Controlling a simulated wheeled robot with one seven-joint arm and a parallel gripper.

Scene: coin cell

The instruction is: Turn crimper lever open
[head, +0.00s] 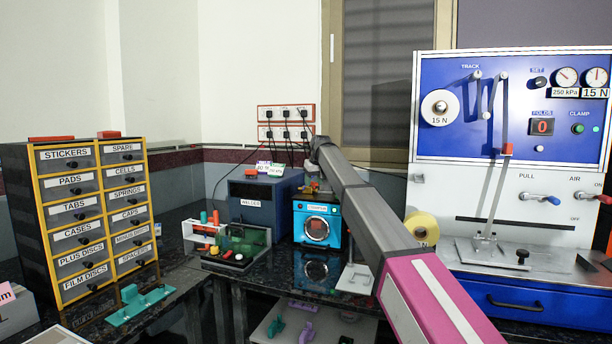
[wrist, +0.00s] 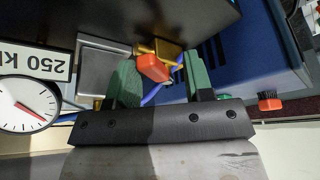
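The crimper (head: 299,228) is a light blue box with a round window in its front, on the dark bench in the head view. In the wrist view a red-orange knob (wrist: 152,68), likely the crimper lever's end, shows beside a brass-coloured block (wrist: 160,48) and a blue hose. My gripper (wrist: 160,75) has its green-padded fingers wide apart, with the knob between them, nearer the left finger. I cannot tell whether that finger touches it. In the head view my arm reaches to just above the crimper and the gripper is mostly hidden.
The dark blue welder (head: 255,205) stands close on the crimper's left. A pressure gauge (wrist: 25,105) marked 250 kPa is left of my fingers in the wrist view. A green fixture (head: 245,243) sits in front of the welder. A yellow roll (head: 422,229) stands right.

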